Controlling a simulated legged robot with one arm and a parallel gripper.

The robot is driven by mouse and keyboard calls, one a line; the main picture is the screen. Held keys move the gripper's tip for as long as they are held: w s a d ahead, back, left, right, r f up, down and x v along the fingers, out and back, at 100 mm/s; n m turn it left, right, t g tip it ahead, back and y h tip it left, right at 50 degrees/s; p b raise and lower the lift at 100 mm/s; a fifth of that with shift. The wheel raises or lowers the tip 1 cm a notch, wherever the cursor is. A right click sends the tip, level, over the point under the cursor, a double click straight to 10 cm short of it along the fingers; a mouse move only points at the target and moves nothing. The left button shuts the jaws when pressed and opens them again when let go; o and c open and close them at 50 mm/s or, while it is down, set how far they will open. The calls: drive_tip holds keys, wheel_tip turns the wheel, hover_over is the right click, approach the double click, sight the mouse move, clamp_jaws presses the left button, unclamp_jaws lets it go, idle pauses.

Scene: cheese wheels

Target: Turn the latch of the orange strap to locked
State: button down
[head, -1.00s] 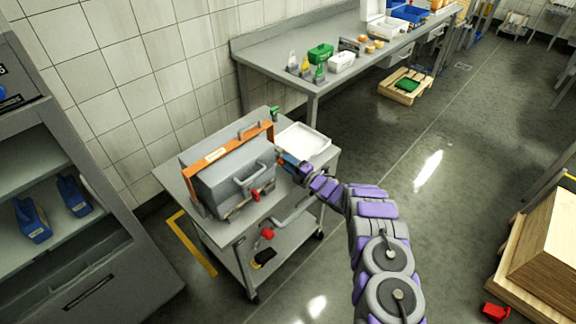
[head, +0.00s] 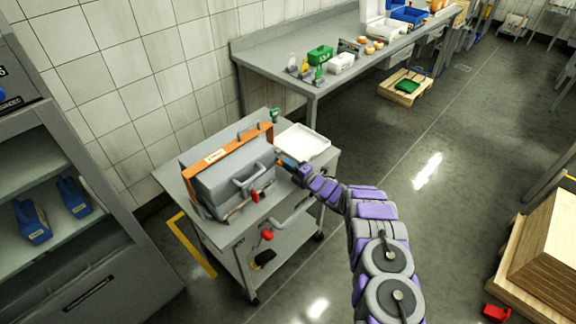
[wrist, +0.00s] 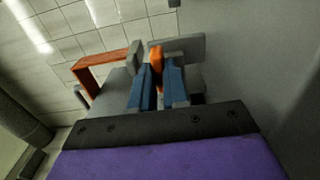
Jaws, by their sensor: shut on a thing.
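The orange strap (head: 215,156) runs over the top of a grey case (head: 230,182) that stands on a grey cart; the strap also shows in the wrist view (wrist: 88,68). My gripper (head: 284,161) is at the right end of the case, by the strap's lower end. In the wrist view my gripper's blue fingers (wrist: 160,82) are shut on an orange latch (wrist: 156,58), which stands upright between them. Grey blocks flank the latch. The fingers and my wrist hide the latch's lower part, and its locked or unlocked setting cannot be told.
A white tray (head: 303,141) lies on the cart (head: 172,176) just behind my gripper. A long workbench (head: 290,62) stands behind, and a shelf unit stands at left. The floor at right is mostly open.

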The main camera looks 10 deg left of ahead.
drive_tip(key=shift+f+m, duration=0.15)
drive_tip(key=shift+m, duration=0.15)
drive_tip(key=m, duration=0.3)
drive_tip(key=shift+f+m, duration=0.1)
drive_tip(key=shift+m, duration=0.2)
drive_tip(key=m, duration=0.4)
drive_tip(key=shift+s+m, duration=0.1)
drive_tip(key=shift+m, duration=0.2)
drive_tip(key=m, duration=0.4)
drive_tip(key=shift+f+m+b, duration=0.1)
drive_tip(key=shift+m+b, duration=0.2)
drive_tip(key=shift+m, duration=2.2)
drive_tip(key=c, duration=1.3)
unclamp_jaws()
drive_tip(key=shift+o, duration=0.9)
drive_tip(key=shift+r, duration=0.2)
